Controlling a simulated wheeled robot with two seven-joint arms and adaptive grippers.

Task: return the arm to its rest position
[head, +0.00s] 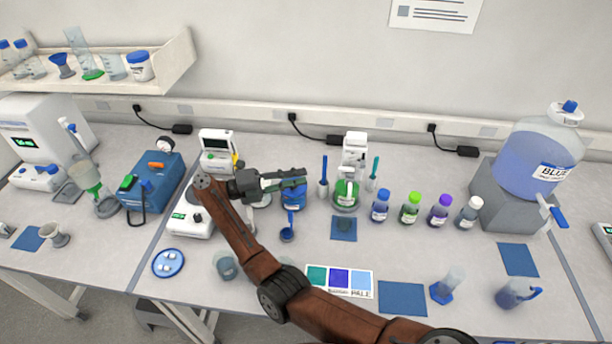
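My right arm (262,262) comes in from the lower right, reaches up over the front of the bench and bends at its upper left end. My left gripper is not in view.
A green-filled flask (346,192) stands right of the gripper. Several capped bottles, such as the blue-capped one (380,207), stand further right. A large blue-liquid carboy (538,160) is at the right.

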